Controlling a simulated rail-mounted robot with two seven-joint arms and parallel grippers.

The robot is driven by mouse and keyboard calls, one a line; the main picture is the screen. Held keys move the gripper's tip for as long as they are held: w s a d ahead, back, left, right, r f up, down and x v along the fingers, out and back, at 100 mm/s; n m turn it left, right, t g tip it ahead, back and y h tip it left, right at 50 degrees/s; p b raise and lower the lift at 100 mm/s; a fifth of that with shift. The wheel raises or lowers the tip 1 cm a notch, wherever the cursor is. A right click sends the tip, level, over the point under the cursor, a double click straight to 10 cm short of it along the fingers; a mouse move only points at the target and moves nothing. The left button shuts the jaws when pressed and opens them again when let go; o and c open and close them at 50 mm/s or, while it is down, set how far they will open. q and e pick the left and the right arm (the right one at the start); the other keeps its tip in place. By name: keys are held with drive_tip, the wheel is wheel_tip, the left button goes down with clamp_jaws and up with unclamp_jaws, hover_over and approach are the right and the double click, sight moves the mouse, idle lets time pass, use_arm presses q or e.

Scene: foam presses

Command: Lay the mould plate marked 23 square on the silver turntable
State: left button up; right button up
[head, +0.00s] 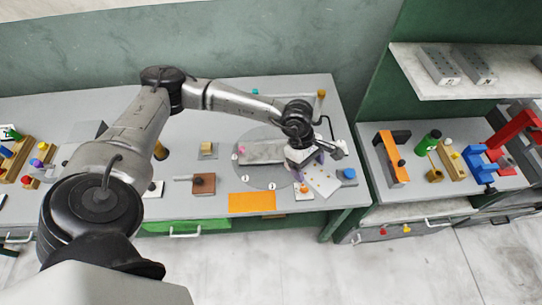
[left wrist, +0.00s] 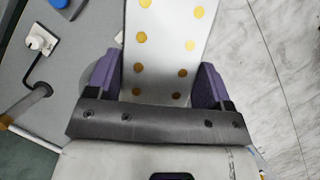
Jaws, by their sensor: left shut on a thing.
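My left gripper (head: 308,165) is shut on a white mould plate with gold dots (head: 324,184). In the left wrist view the purple fingers (left wrist: 157,82) grip the plate (left wrist: 165,50) by its two long sides. I cannot read a number on it. The plate is at the right edge of the silver turntable (head: 238,177), reaching out past its rim towards the bench's front right; I cannot tell its height. A long grey block or plate (head: 262,151) lies across the turntable, partly behind the gripper. My right gripper is not in view.
An orange sheet (head: 251,202) lies in front of the turntable, and a brown block (head: 203,184) stands left of it. A blue piece (head: 347,174) sits near the bench's right edge. A second bench (head: 412,199) holds tools and blocks at right, under a shelf (head: 483,91).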

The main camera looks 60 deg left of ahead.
use_arm(q)
drive_tip(key=w+a+f+n+t+y+b, duration=0.3)
drive_tip(key=a+f+n+b, duration=0.3)
drive_tip(key=n, duration=0.7)
drive_tip(key=n+g+y+b, duration=0.3)
drive_tip(key=n+g+b, duration=0.5)
drive_tip(key=n+b, duration=1.8)
hover_over(270, 151)
drive_tip(key=w+p, duration=0.1)
drive_tip(key=p, duration=0.7)
drive_tip(key=f+n, duration=0.2)
drive_tip(key=f, duration=0.2)
drive_tip(key=f+n, duration=0.3)
drive_tip(key=f, duration=0.2)
drive_tip(key=f+n, duration=0.2)
drive_tip(key=f, duration=0.2)
drive_tip(key=shift+w+d+f, duration=0.15)
drive_tip(key=shift+d+f, duration=0.05)
drive_tip(key=shift+d, duration=0.05)
drive_tip(key=shift+f+b, duration=0.7)
drive_tip(key=shift+f, duration=1.95)
drive_tip(key=o, duration=1.4)
